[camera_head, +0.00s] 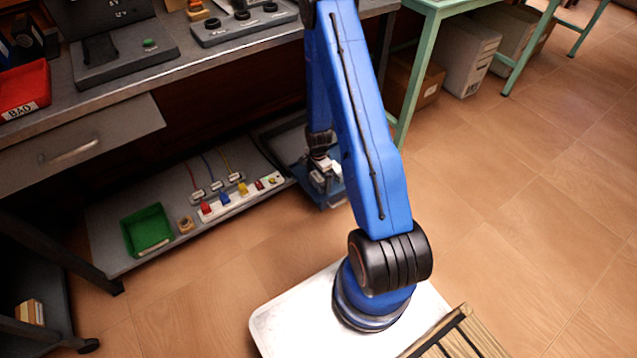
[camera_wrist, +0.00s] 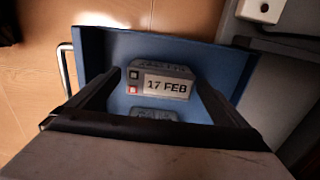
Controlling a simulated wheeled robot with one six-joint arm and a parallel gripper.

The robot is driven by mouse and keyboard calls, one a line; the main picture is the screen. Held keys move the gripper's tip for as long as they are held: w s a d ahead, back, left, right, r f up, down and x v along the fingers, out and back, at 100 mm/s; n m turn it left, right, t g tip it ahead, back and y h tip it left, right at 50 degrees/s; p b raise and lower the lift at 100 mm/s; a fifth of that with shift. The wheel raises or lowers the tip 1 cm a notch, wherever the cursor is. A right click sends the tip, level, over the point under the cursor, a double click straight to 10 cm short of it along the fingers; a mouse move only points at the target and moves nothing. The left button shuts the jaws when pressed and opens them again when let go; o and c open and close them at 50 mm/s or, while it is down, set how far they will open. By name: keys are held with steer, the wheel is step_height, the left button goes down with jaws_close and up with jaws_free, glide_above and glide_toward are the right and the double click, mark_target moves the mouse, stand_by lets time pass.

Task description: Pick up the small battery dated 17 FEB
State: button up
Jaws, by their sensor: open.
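The small battery dated 17 FEB (camera_wrist: 162,84) is a grey block with a white date label and a red mark. In the wrist view it lies in a blue tray (camera_wrist: 90,45), between the fingers of my gripper (camera_wrist: 155,95). The fingers stand open on either side of it, apart from it. A second grey block (camera_wrist: 153,113) lies nearer in the tray, partly hidden by my gripper. In the head view my gripper (camera_head: 325,175) is low by the blue tray (camera_head: 328,198), and my arm hides much of it; the battery cannot be made out there.
In the head view a low shelf (camera_head: 110,235) holds a green bin (camera_head: 147,231) and a connector strip (camera_head: 240,198). Open floor lies to the right.

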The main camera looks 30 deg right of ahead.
steer(key=shift+f, duration=0.5)
steer(key=shift+c, duration=0.2)
steer(key=c, duration=1.6)
steer(key=shift+o, duration=0.2)
